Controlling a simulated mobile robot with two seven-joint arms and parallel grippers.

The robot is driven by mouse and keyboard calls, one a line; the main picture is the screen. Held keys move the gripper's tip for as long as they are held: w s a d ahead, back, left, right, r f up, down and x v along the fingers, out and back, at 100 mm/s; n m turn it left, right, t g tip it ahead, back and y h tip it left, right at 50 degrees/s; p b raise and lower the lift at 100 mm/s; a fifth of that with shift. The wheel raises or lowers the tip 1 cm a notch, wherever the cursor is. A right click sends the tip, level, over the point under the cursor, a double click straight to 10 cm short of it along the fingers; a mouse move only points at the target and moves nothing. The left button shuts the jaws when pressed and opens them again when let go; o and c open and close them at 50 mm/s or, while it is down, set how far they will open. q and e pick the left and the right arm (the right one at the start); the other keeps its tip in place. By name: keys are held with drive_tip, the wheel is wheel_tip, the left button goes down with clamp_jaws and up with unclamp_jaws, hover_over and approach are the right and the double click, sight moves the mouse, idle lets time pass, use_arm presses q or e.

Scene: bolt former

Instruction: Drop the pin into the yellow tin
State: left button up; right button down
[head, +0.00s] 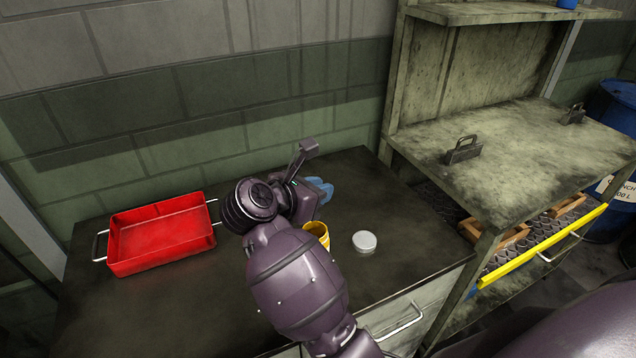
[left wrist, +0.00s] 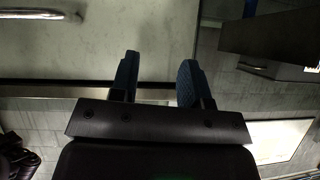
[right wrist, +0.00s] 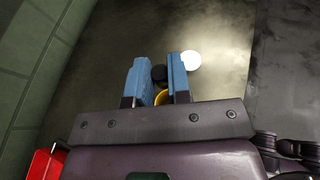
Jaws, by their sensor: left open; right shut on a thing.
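The yellow tin (head: 318,229) stands on the dark bench top, partly hidden behind my right arm in the head view. A strip of it also shows between my right fingers in the right wrist view (right wrist: 160,98). My right gripper (head: 320,188) is shut on a dark round-ended thing, which looks like the pin (right wrist: 158,73). In the head view its blue fingers appear just beyond the tin, towards the wall; how high the pin is cannot be told. My left gripper (left wrist: 157,80) is open and empty, away from the bench top shown in the head view.
A red tray (head: 160,236) with side handles sits at the left of the bench. A taller workbench (head: 535,150) with a yellow-edged drawer stands at the right. The bench is clear between tray and tin.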

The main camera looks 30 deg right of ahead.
use_arm(q)
drive_tip(key=shift+s+f+b, duration=0.1)
drive_tip(key=shift+f+b, duration=0.4)
drive_tip(key=shift+f, duration=0.4)
use_arm(e)
drive_tip(key=shift+d+f, duration=0.1)
drive_tip(key=shift+f, duration=1.45)
drive_tip(key=c, duration=1)
unclamp_jaws()
use_arm(q)
drive_tip(key=shift+s, duration=0.15)
